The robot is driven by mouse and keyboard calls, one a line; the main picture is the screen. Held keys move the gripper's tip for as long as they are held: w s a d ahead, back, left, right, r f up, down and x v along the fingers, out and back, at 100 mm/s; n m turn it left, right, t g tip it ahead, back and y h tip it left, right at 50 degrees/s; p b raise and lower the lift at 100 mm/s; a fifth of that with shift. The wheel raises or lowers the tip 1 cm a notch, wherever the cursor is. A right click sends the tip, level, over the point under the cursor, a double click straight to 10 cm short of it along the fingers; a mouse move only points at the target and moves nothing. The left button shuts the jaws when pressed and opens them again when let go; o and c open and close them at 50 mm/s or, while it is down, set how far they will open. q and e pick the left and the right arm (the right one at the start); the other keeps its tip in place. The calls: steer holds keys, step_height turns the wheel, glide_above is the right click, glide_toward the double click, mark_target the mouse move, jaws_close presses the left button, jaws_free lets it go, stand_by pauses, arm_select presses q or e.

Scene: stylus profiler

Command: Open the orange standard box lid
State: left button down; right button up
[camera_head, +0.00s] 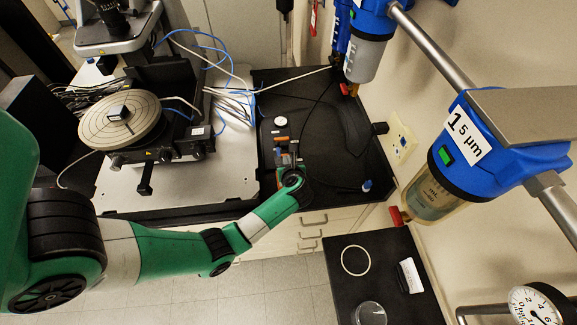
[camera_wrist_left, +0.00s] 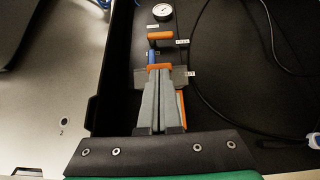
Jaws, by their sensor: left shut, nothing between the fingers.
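My left gripper (camera_wrist_left: 160,72) is shut and empty, with its two grey fingers side by side in the wrist view. In the head view my left arm reaches from the left to the black bench top, and the gripper (camera_head: 287,160) is over it. An orange part (camera_wrist_left: 160,36) lies just beyond the fingertips; it also shows in the head view (camera_head: 282,138). A second orange part (camera_wrist_left: 181,108) shows beside the right finger, partly covered by it. The fingers hide much of this spot, so I cannot tell which orange part is the lid. My right gripper is out of view.
A round dial gauge (camera_head: 281,122) lies beyond the orange parts. A black cable (camera_wrist_left: 212,95) curves over the bench to the right. The profiler with its round stage (camera_head: 100,135) stands at left. Blue filter housings (camera_head: 490,150) hang at right. The bench right of the gripper is largely clear.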

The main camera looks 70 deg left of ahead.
arm_select(q)
steer(key=a, duration=0.1)
steer(key=a+p, duration=0.1)
steer(key=r, duration=0.1)
steer(key=shift+w+a, duration=0.25)
steer(key=shift+a, duration=0.15)
steer(key=shift+w+a+p, duration=0.1)
steer(key=shift+a+p, duration=0.5)
steer(key=shift+a, duration=0.05)
steer(key=shift+w+a+h+p, duration=0.15)
steer(key=shift+a+h+p, duration=0.25)
steer(key=shift+a+h, duration=0.15)
steer(key=shift+a+f, duration=0.15)
steer(key=shift+a, duration=0.05)
